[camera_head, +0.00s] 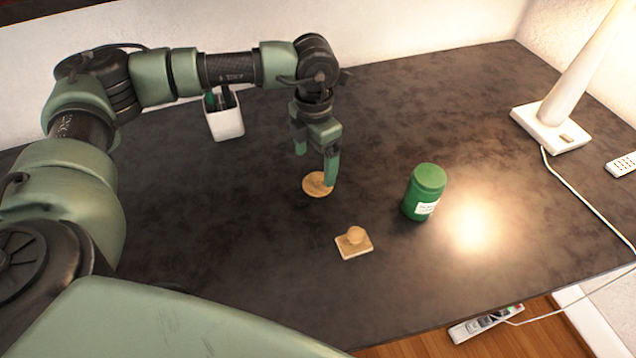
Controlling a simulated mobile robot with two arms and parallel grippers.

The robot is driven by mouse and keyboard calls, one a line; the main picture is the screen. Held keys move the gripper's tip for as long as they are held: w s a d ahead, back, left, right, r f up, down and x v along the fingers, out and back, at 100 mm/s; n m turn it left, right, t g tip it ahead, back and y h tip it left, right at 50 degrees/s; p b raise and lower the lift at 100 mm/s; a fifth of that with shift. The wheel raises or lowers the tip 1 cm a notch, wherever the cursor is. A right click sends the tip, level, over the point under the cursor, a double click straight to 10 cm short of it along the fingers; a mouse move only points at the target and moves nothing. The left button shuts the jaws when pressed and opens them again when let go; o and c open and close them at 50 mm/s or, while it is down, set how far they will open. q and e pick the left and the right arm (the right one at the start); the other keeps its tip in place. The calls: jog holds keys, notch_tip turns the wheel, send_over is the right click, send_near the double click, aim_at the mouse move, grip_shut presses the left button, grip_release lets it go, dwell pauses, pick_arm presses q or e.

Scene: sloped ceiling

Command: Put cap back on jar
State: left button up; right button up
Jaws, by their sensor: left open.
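A green jar (422,196) with a white label stands upright on the dark table. Its top looks green and closed, and I cannot tell whether that is a lid. A flat, round wooden disc (315,186) lies on the table to the left of the jar. It may be the cap, but I cannot tell for sure. My left gripper (316,166) is open and empty, pointing down just above the disc. One finger overlaps the disc's right edge in the picture; contact is unclear. My right gripper is not in view.
A square wooden piece with a round knob (354,243) lies in front of the disc. A white pen cup (225,121) stands behind at left. A white lamp base (551,130) with a cord and a remote (622,164) are at right. The table's front edge is near.

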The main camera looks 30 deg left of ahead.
aim_at(318, 175)
pick_arm(q)
jog(key=f+b, duration=0.2)
jog(key=f, duration=0.1)
jog(key=f+b, duration=0.1)
jog(key=f, duration=0.1)
jog(key=shift+w+d+f, duration=0.1)
jog(key=shift+d+f, duration=0.05)
jog(key=shift+d, duration=0.25)
jog(key=c, duration=1.4)
